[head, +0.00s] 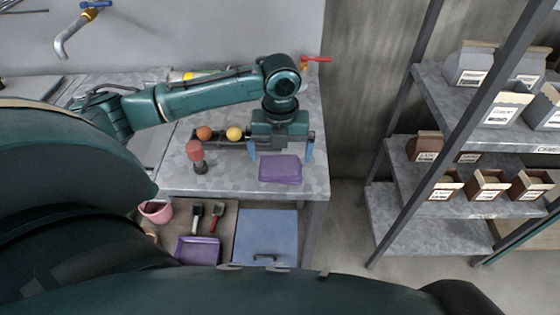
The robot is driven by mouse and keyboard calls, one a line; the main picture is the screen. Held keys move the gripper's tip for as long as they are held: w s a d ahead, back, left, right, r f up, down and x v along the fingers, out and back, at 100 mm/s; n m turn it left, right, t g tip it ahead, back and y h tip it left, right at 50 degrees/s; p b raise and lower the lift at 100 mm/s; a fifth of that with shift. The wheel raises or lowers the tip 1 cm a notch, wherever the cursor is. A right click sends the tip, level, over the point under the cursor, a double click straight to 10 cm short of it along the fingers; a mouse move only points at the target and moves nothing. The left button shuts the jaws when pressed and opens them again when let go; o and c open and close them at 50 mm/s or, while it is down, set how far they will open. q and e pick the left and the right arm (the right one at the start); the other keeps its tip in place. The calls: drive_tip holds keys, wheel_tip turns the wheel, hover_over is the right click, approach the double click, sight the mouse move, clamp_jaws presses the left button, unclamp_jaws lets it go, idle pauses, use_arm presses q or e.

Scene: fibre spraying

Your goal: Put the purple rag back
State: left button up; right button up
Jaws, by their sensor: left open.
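The purple rag (281,169) lies flat and folded on the grey worktop, close to its right front corner. My left gripper (281,153) is open, with its two blue fingers apart and pointing down at the rag's back edge. Whether the fingers touch the worktop or the rag cannot be told. A purple tray (198,250) sits on the shelf below the worktop and looks empty. My right gripper is not in view.
A red-topped tool (197,157) stands left of the rag. An orange ball (204,133) and a yellow ball (234,134) sit behind it. Below are a pink bucket (155,211), brushes (206,217) and a blue drawer front (265,237). A rack (447,197) with several bins stands right.

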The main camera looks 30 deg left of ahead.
sight(280, 164)
use_arm(q)
wheel_tip(280, 164, up, 8)
idle(0.6)
drive_tip(key=s+d+f+n+t+h, duration=0.3)
drive_tip(key=s+d+f+n, duration=0.5)
drive_tip(key=d+f+n, duration=0.45)
drive_tip(key=s+a+f+n+y, duration=0.3)
drive_tip(key=s+a+n, duration=0.4)
drive_tip(key=s+n, duration=0.65)
drive_tip(key=w+d+f+t+h, duration=0.3)
drive_tip(key=w+d+f+t, duration=0.3)
drive_tip(key=w+f+t, duration=0.1)
drive_tip(key=shift+w+d+n+t, duration=0.3)
drive_tip(key=shift+w+n, duration=0.1)
drive_tip(key=shift+w, duration=0.35)
